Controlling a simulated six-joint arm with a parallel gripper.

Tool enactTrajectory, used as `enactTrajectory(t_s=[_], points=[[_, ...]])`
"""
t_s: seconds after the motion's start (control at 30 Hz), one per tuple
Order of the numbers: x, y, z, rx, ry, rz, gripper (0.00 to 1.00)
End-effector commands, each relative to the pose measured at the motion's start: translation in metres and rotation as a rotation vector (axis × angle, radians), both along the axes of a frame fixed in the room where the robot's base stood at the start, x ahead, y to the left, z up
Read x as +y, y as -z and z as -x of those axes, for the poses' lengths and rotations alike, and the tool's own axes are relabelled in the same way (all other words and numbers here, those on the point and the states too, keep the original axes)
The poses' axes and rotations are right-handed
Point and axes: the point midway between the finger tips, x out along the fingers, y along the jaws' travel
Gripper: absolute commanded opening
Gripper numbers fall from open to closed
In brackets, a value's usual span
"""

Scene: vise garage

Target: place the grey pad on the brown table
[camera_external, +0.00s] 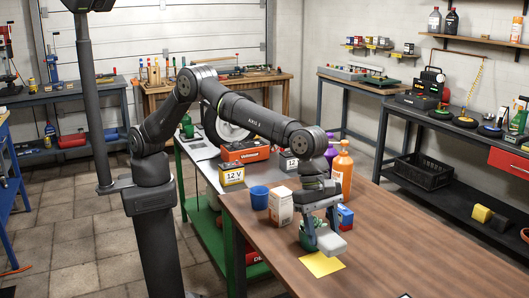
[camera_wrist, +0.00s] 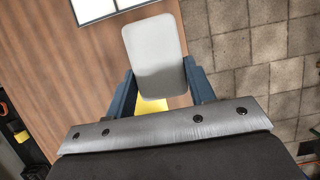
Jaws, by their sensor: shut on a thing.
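The grey pad (camera_external: 332,243) is a light, flat block with rounded corners. My gripper (camera_external: 320,232) is shut on it and points downward over the brown table (camera_external: 430,255), near its front left edge. The pad appears to be held above the tabletop, over a yellow sheet (camera_external: 322,265). In the wrist view the pad (camera_wrist: 154,50) sits between the two blue-grey fingers of my gripper (camera_wrist: 160,88), extending past them. It hides part of the table (camera_wrist: 60,75) and most of the yellow sheet.
Behind my gripper stand a white carton (camera_external: 281,207), a blue cup (camera_external: 260,197), a blue-and-red box (camera_external: 345,217) and an orange bottle (camera_external: 342,172). A green object (camera_external: 307,237) is partly hidden by my gripper.

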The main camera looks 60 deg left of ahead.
Motion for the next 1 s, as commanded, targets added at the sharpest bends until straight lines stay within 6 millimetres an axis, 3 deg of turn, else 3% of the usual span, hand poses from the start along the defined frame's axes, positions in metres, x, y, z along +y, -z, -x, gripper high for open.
enactTrajectory(t_s=[0.03,0.1,0.27,0.7,1.0], points=[[0.0,0.017,0.0,0.001,0.0,-0.004,0.27],[0.0,0.031,0.0,0.001,0.0,-0.002,0.27],[0.0,0.051,-0.006,-0.001,-0.001,0.0,0.27],[-0.004,0.106,-0.095,0.0,-0.002,0.001,0.27],[-0.006,0.12,-0.117,0.0,0.0,0.001,0.27]])
